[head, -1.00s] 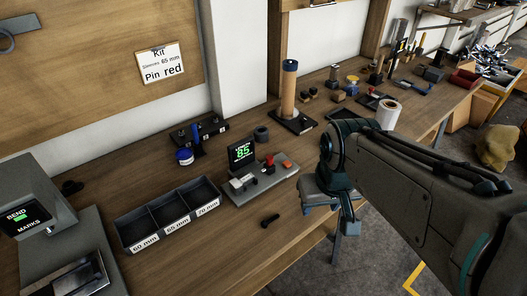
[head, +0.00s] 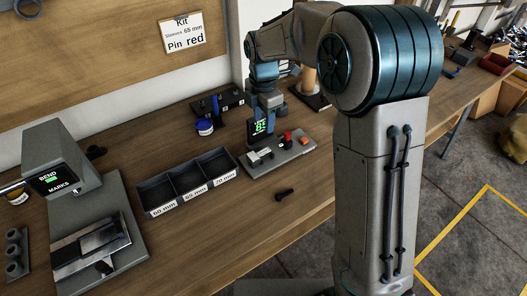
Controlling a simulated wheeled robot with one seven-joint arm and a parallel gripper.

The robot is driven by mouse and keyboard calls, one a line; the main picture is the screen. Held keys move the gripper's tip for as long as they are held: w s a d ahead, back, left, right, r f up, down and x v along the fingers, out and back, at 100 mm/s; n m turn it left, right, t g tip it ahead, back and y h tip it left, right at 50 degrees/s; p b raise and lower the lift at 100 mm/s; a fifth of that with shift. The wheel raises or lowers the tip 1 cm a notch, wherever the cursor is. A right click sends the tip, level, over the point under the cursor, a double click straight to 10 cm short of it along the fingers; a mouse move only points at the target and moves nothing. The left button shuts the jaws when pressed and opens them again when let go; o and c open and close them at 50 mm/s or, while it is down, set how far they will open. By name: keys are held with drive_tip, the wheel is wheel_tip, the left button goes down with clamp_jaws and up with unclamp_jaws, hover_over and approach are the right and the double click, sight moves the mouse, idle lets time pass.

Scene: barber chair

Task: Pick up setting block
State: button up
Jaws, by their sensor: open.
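No part is labelled as the setting block, and I cannot tell for certain which one it is. Small parts sit on the grey gauge base (head: 284,160) on the bench: a light metal piece at the left (head: 262,154), a red-topped part (head: 287,137) and an orange-red part at the right (head: 304,140). A dark display (head: 259,128) with green digits stands at its back. My gripper (head: 268,121) points down at the back of this base, by the display, and overlaps its right side in the picture. It is open; its fingertips are hard to make out and no held object shows.
A three-compartment tray (head: 189,184) stands left of the gauge, with a small dark part (head: 285,194) in front. The bend-marks machine (head: 62,165) is at the left. A blue-lidded jar (head: 205,127) and dark stand are behind. My arm hides much of the right bench.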

hover_over(263, 152)
drive_tip(key=f, duration=0.8)
drive_tip(key=shift+s+f, duration=0.1)
drive_tip(key=shift+s, duration=0.25)
drive_tip(key=shift+w+f+p, duration=0.2)
drive_tip(key=shift+f+p, duration=0.2)
drive_tip(key=shift+f, duration=1.05)
drive_tip(key=shift+w+f+p, duration=0.2)
drive_tip(key=shift+f+p, duration=0.15)
drive_tip(key=shift+f, duration=1.05)
drive_tip(key=shift+d, duration=0.1)
drive_tip(key=shift+c, duration=0.3)
clamp_jaws()
